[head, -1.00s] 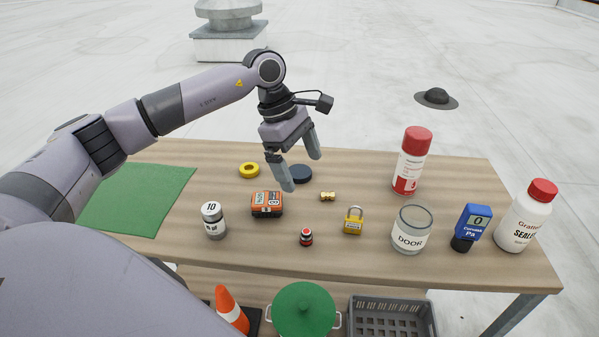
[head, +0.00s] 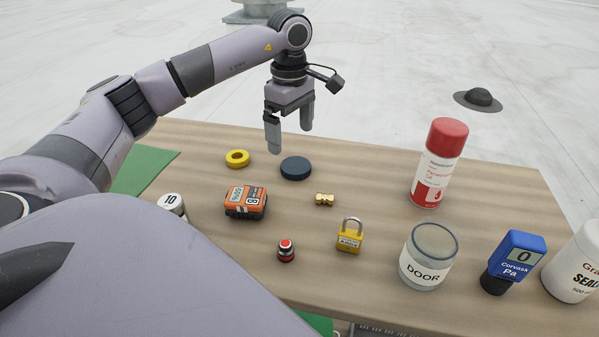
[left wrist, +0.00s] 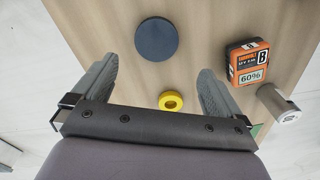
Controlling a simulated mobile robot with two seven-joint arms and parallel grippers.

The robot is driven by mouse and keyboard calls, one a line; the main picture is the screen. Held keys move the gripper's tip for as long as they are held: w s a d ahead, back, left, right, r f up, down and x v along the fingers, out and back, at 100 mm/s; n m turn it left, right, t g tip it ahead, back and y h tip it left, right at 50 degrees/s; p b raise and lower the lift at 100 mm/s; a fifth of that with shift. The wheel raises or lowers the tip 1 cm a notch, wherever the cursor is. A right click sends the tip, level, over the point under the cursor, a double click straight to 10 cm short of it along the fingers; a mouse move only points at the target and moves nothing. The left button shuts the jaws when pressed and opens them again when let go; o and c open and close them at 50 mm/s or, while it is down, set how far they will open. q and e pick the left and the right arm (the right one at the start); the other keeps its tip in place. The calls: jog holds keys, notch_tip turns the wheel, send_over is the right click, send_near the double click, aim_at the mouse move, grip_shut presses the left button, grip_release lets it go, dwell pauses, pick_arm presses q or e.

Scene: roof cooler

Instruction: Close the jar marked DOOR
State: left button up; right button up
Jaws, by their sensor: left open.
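The glass jar marked DOOR (head: 428,258) stands upright near the front right of the table in the head view, its round rim bare. A dark blue flat disc (head: 296,168), which looks like a lid, lies on the table left of and behind the jar. My left gripper (head: 289,140) is open and empty, pointing down above the table close to the disc. In the left wrist view the disc (left wrist: 156,39) shows ahead of the open fingers (left wrist: 158,68), apart from them. My right gripper is not in view.
A yellow ring (head: 237,159), an orange battery (head: 246,202), a brass fitting (head: 325,199), a yellow padlock (head: 350,236) and a red-and-black button (head: 286,251) lie around the disc.

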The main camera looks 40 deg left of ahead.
aim_at(296, 165)
pick_arm(q)
jog(key=shift+f, duration=0.4)
jog(key=shift+f, duration=0.9)
jog(key=shift+f, duration=0.1)
jog(key=f, duration=0.5)
jog(key=shift+w+d+b, duration=0.25)
jog(key=shift+w+b, duration=0.05)
jog(key=shift+w, duration=0.05)
jog(key=c, duration=1.1)
